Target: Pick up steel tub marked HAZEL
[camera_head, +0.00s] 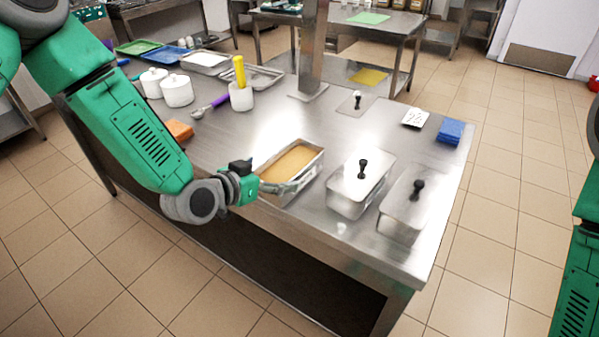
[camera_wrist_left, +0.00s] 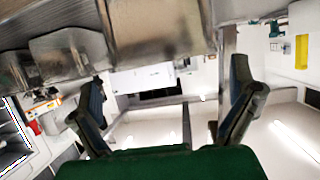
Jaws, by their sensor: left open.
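An open steel tub (camera_head: 309,171) with tan contents stands on the near edge of the steel table. Two lidded steel tubs with black knobs, a middle one (camera_head: 357,190) and a right one (camera_head: 404,208), stand to its right. I can read no HAZEL mark on any of them. My left gripper (camera_head: 284,187) is open at the near left side of the open tub, overlapping its wall in the head view. In the left wrist view its two fingers (camera_wrist_left: 168,78) are spread, with a metal tub wall (camera_wrist_left: 155,35) beyond them and nothing between. I cannot tell whether they touch the tub.
The steel table (camera_head: 310,120) also holds white canisters (camera_head: 177,91), a yellow-handled tool (camera_head: 239,70) in a white pot, an orange block (camera_head: 179,130), a post (camera_head: 312,50), a small card (camera_head: 415,118) and blue pads (camera_head: 450,131). Bare tabletop lies behind the tubs.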

